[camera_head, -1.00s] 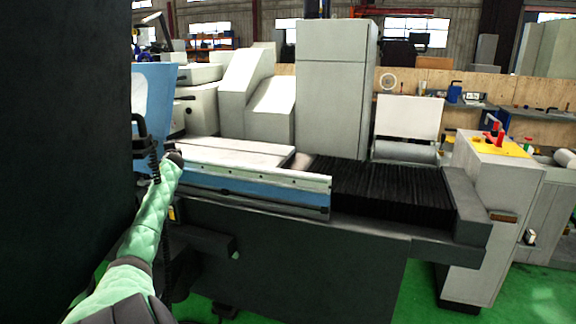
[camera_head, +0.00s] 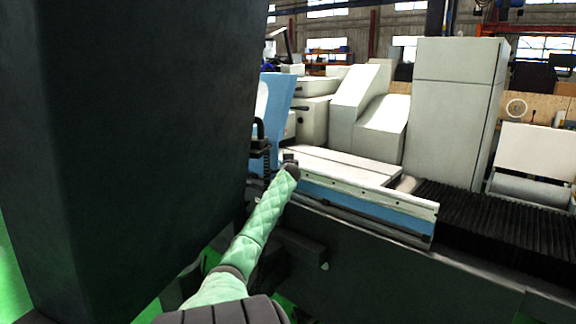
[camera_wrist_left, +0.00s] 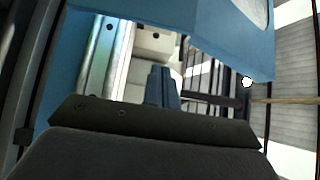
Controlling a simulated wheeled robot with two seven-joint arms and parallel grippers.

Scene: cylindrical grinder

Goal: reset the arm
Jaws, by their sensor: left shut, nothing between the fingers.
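My left arm, in a green padded sleeve, reaches up from the bottom of the head view. Its dark end with the left gripper (camera_head: 290,162) is small there, in front of the left end of the grinder's table (camera_head: 365,202); whether it touches cannot be told. In the left wrist view the gripper's fingers (camera_wrist_left: 162,84) are together, with nothing held. Blue panels (camera_wrist_left: 225,28) and a metal rail (camera_wrist_left: 103,62) show beyond them. My right gripper is out of view.
A large dark panel (camera_head: 120,150) fills the left of the head view, close to my left arm. The cylindrical grinder has a blue panel (camera_head: 272,105), grey housings (camera_head: 455,105) and black bellows (camera_head: 490,222). Green floor (camera_head: 14,280) shows at lower left.

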